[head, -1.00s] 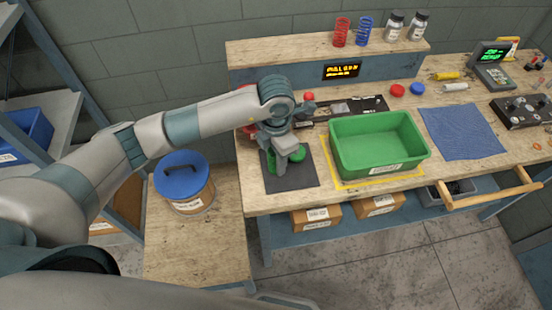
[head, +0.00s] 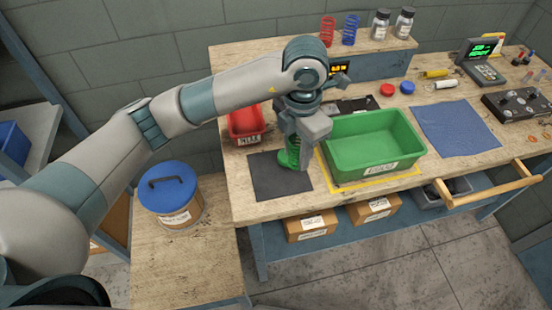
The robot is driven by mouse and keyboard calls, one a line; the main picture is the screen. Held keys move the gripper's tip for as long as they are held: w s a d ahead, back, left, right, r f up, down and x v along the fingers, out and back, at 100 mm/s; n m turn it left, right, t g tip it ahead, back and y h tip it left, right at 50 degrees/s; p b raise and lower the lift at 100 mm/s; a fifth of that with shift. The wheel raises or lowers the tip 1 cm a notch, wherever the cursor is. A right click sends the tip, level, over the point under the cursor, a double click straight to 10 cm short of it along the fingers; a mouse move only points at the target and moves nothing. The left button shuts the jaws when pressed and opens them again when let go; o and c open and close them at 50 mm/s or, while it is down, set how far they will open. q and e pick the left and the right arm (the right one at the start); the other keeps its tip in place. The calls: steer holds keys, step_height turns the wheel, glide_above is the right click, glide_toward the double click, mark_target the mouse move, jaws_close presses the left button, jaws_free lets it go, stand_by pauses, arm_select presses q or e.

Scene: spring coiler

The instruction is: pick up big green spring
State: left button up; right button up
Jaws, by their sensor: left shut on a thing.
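The big green spring (head: 289,156) shows in the head view between the fingers of my left gripper (head: 292,150), partly hidden by them. My left gripper is shut on it and points down. The spring looks upright, over the right part of the dark mat (head: 268,182) on the workbench. I cannot tell whether its lower end is clear of the mat. My right gripper is not in view.
A green bin (head: 372,165) on a yellow mat stands just right of the gripper. A red bin (head: 246,138) stands behind the dark mat. A blue cloth (head: 455,130) lies further right. A blue-lidded tub (head: 169,190) stands at the lower left.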

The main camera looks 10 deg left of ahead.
arm_select(q)
steer(key=d, duration=0.1)
steer(key=d+r, duration=0.1)
steer(key=d+r+b, duration=0.1)
steer(key=shift+s+d+r, duration=0.25)
steer(key=shift+s+d, duration=0.05)
steer(key=shift+d, duration=0.1)
